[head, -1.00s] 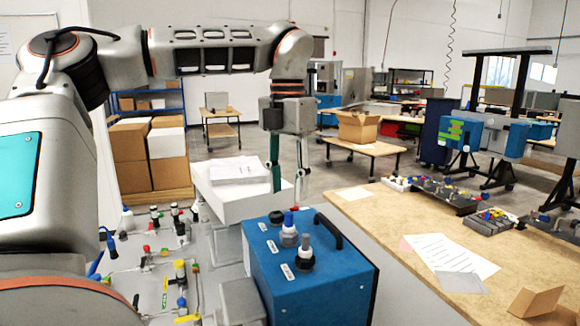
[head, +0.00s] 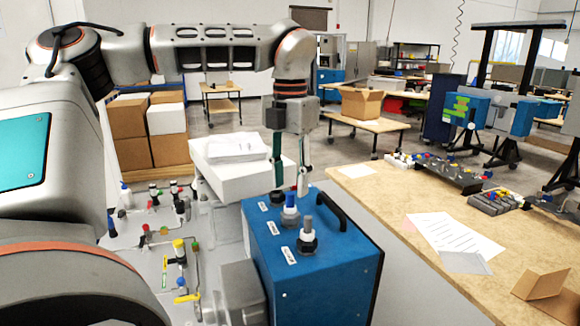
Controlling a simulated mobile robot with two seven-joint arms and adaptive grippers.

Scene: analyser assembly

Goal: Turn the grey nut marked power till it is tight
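The blue analyser box (head: 335,262) stands at the lower middle of the head view. Two cable ends rise from its top: a blue one (head: 290,200) in a grey nut (head: 289,217), and a grey one (head: 307,224) in a dark grey nut (head: 307,244). Small white labels (head: 289,256) lie beside the fittings, too small to read, so I cannot tell which says power. My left gripper (head: 290,187) points down with its two fingers apart and empty. It shows just above and behind the blue cable end; the gap in depth is unclear. My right gripper is out of view.
A black handle (head: 330,209) arches over the box's right side. A white carton (head: 235,178) stands behind, and a panel with pipes and valves (head: 180,260) lies left. A wooden bench (head: 390,215) with papers runs along the right.

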